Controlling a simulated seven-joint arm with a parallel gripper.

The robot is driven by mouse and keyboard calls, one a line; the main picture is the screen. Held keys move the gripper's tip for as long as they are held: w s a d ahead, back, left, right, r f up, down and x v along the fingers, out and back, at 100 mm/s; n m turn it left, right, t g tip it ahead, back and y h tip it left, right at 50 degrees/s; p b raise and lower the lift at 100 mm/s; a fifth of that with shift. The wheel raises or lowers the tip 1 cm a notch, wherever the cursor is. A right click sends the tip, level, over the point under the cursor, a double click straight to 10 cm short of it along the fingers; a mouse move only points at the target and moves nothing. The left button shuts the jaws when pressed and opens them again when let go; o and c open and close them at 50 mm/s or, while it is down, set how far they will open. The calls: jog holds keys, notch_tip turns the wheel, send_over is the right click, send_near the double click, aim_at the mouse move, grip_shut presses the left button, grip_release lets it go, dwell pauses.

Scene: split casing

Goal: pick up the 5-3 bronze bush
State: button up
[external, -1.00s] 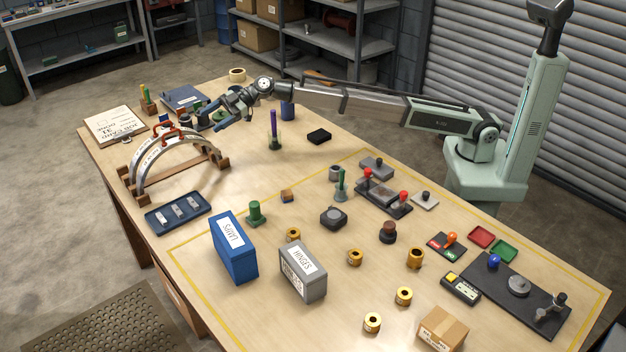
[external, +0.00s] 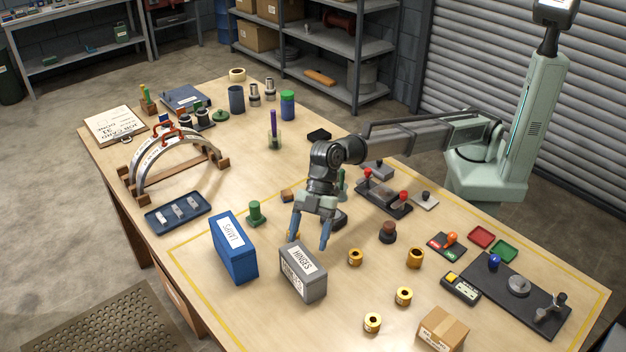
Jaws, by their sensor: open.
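Several bronze bushes stand on the table: one (external: 355,257) right of the grey HINGES box, a taller one (external: 415,258) further right, one (external: 403,296) nearer the front, and one (external: 372,322) at the front. Another bush, behind the HINGES box, is now almost wholly hidden by my gripper's left finger. I cannot read any markings, so I cannot tell which is 5-3. My gripper (external: 309,241) is open and points down, its fingers spread just behind the HINGES box. I see nothing held between them.
The grey HINGES box (external: 303,272) and the blue LAMPS box (external: 233,247) stand close to my gripper. A green part (external: 256,213) stands to its left, and a dark brown knob (external: 388,232) to its right. A cardboard box (external: 442,329) sits at the front right.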

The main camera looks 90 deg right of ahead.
aim_at(374, 316)
jog(key=s+a+h, duration=0.1)
jog(key=s+a, duration=0.2)
jog(key=s, duration=0.3)
jog(key=s+a+f+h, duration=0.1)
jog(key=s+a, duration=0.2)
jog(key=s, duration=0.4)
jog(key=s+a+h, duration=0.1)
jog(key=s+a, duration=0.2)
jog(key=s, duration=0.3)
jog(key=shift+m+g, duration=0.3)
jog(key=x, duration=1.3)
jog(key=shift+w+f, duration=0.1)
jog(key=shift+f, duration=0.2)
jog(key=shift+c, duration=0.4)
grip_shut()
jog(key=shift+r, duration=0.15)
